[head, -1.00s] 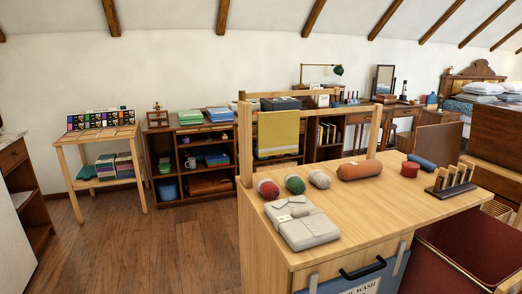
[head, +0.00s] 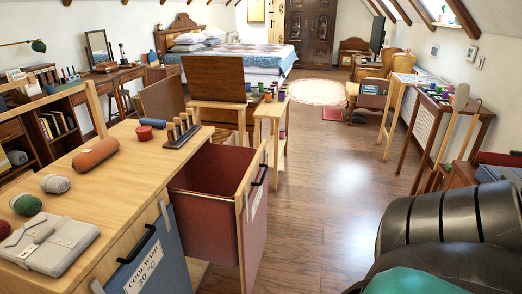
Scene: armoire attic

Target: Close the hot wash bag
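A dark red pull-out bag (head: 211,205) stands open at the right end of the wooden sorting unit (head: 120,195). Its front panel (head: 256,225) is pulled well out, and the inside looks empty as far as I can see. A black handle (head: 259,168) and a white label are on that panel. The label is too slanted to read, so I cannot confirm that it says hot wash. Beside it, a blue bag (head: 172,262) labelled "COOL WASH 30°C" sits in the unit with a black handle. Neither gripper is in view; a dark part of my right arm fills the lower right corner.
The unit's top holds a grey folded pouch (head: 48,244), yarn balls, an orange roll (head: 95,154) and a pegged wooden rack (head: 182,132). A small wooden table (head: 270,112) stands behind the red bag. The floor (head: 325,190) right of the bag is clear.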

